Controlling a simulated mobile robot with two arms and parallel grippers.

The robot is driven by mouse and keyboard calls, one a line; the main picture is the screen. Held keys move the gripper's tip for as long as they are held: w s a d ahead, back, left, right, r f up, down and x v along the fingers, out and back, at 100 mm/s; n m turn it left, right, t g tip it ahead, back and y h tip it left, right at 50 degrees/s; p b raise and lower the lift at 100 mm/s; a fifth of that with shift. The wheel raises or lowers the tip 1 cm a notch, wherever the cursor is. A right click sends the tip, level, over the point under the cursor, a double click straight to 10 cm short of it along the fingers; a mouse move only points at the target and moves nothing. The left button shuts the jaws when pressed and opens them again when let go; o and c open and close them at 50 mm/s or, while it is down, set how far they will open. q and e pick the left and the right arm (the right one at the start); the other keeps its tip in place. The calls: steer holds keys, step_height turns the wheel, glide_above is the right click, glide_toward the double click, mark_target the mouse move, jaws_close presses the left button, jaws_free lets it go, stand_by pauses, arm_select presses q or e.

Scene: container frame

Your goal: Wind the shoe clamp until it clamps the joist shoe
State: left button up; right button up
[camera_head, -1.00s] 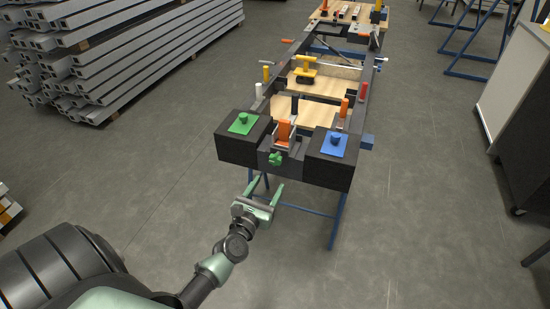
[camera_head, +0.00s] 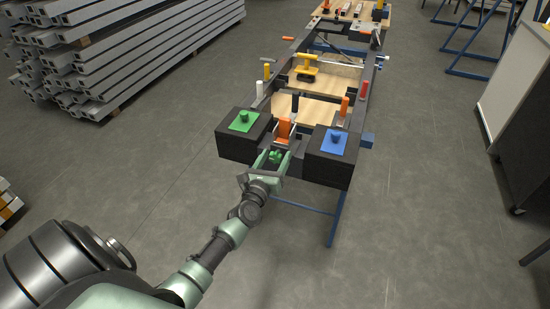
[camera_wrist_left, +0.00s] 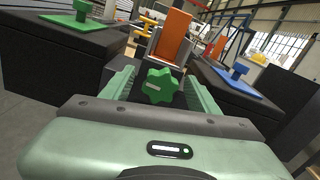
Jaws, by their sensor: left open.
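The shoe clamp shows a green star-shaped knob (camera_head: 274,157) at the near end of the dark frame, between two black blocks. In the left wrist view the knob (camera_wrist_left: 159,86) lies between the two fingers of my left gripper (camera_wrist_left: 160,92), with gaps at its sides. My left gripper (camera_head: 269,162) is open around the knob in the head view. An orange upright piece (camera_head: 284,128) stands just behind the knob; it also shows in the left wrist view (camera_wrist_left: 173,37). I cannot tell which part is the joist shoe. My right gripper is not in view.
A black block with a green plate (camera_head: 232,148) is left of the clamp. One with a blue plate (camera_head: 325,169) is right of it. A yellow-handled tool (camera_head: 306,67) sits farther back on the frame. Floor in front is clear.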

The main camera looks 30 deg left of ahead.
arm_select(q)
jaws_close()
